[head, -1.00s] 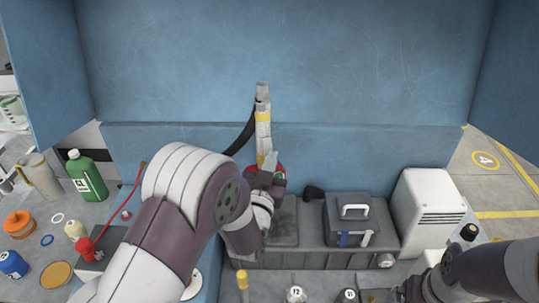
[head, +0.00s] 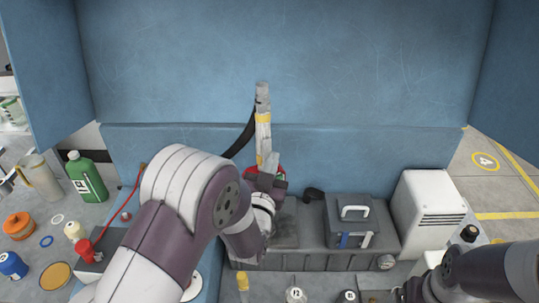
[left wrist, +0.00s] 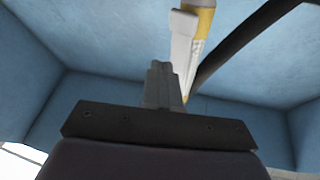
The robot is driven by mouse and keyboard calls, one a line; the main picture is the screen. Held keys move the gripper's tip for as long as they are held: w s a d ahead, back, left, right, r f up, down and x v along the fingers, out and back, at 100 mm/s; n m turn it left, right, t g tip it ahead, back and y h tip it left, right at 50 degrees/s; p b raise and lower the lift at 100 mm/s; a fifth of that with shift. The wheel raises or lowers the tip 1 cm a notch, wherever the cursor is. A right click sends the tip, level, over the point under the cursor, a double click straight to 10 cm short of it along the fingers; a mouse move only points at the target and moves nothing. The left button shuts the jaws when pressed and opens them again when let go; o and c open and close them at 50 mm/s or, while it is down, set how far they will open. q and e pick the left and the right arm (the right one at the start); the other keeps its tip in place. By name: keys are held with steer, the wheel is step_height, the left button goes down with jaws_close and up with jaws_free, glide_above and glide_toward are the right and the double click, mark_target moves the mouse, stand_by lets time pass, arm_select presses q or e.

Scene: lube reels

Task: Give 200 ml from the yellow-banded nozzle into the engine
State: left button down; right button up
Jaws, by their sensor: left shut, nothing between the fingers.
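The yellow-banded nozzle (head: 263,132) stands nearly upright in the head view, in front of the blue wall, with a dark hose curving down to the left. Its lower end is hidden behind my left gripper (head: 268,170). In the left wrist view the nozzle (left wrist: 197,40) rises just right of and beyond my left fingertips (left wrist: 162,70), which are together with nothing between them. The grey ribbed block, which looks like the engine (head: 300,258), lies in front of the wall, partly behind my left arm. My right arm is at the lower right; its fingers cannot be made out.
A dark box with a white handle (head: 355,213) sits on the block. A white vented unit (head: 428,210) stands to its right. A green bottle (head: 87,177), an orange-lidded pot (head: 18,224) and a blue container (head: 12,265) stand at the left. Small bottles line the front edge.

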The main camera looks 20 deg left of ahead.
arm_select(q)
steer(key=shift+s+d+r, duration=0.2)
steer(key=shift+s+d, duration=0.1)
steer(key=shift+s, duration=0.1)
steer(key=s+d, duration=0.1)
steer(key=s+d+r+p, duration=0.1)
steer(key=s+d, duration=0.1)
steer(key=shift+s+r, duration=0.25)
stand_by(0.6)
